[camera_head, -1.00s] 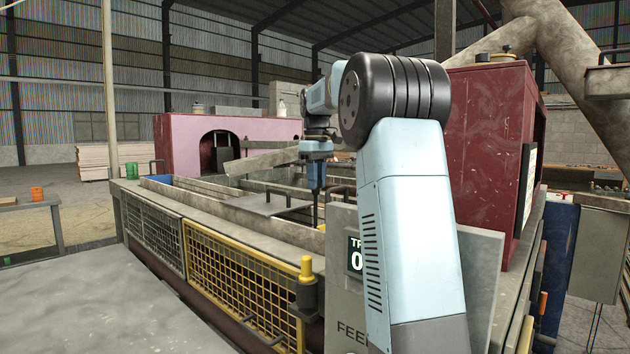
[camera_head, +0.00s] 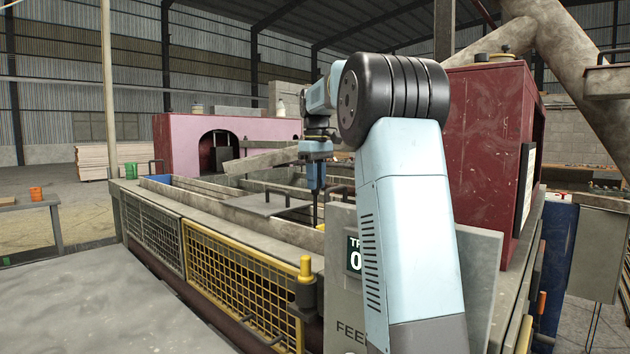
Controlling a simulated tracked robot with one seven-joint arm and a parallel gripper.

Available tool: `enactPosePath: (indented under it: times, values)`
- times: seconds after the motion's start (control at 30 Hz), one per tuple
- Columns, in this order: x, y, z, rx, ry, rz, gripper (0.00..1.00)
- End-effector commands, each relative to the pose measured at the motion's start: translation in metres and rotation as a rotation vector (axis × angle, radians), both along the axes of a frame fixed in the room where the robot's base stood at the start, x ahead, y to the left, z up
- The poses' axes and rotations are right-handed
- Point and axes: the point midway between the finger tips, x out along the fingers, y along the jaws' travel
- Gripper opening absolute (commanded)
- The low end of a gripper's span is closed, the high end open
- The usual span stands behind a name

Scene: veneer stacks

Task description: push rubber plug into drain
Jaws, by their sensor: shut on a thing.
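My gripper (camera_head: 315,218) points straight down over the inside of the long trough (camera_head: 235,227), near its right end. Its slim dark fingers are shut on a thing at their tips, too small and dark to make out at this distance. I cannot pick out the rubber plug for certain. The drain does not show; the trough's near rim and boards hide its floor. I cannot tell whether the fingertips or what they hold touch anything below. A small yellow patch (camera_head: 321,228) shows right beside the fingertips.
Grey plates and beams lie across the trough, with a dark handle (camera_head: 279,193) left of my gripper. A yellow mesh guard (camera_head: 240,278) and a yellow-topped post (camera_head: 306,270) stand in front. A grey sign panel (camera_head: 345,300) and a dark red cabinet (camera_head: 485,150) stand right.

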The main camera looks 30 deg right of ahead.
Motion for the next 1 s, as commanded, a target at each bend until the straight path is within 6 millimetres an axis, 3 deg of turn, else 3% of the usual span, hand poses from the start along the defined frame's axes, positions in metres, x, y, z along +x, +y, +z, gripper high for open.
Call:
enactPosePath:
  times: [1.0]
  values:
    - [0.0,0.0,-0.018,0.0,0.0,-0.001,0.0]
